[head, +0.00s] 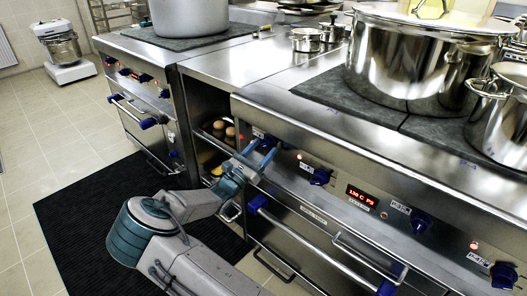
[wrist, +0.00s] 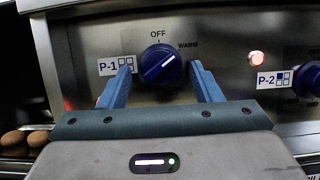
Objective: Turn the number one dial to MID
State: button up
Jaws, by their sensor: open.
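The number one dial (wrist: 160,66) is a round blue knob with a white pointer line, beside a label reading P-1 (wrist: 116,66) in the wrist view. OFF is printed above it and WARM at its upper right. The line slants to the upper right, roughly towards WARM. My gripper (wrist: 160,84) is open, with one blue finger on each side of the dial's lower part. I cannot tell whether the fingers touch it. In the head view my gripper (head: 258,154) is at the stove front's left end and hides most of this dial.
The P-2 dial (wrist: 308,79) is to the right, past a lit lamp (wrist: 256,58). A blue-ended oven rail (head: 315,240) runs below the panel. Eggs (head: 225,129) sit on an open shelf to the left. A large pot (head: 410,60) stands on the stove top.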

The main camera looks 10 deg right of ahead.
jog(key=shift+w+d+r, duration=0.15)
jog(key=shift+w+d, duration=0.05)
jog(key=shift+d, duration=0.1)
jog(key=c, duration=1)
jog(key=shift+m, duration=0.3)
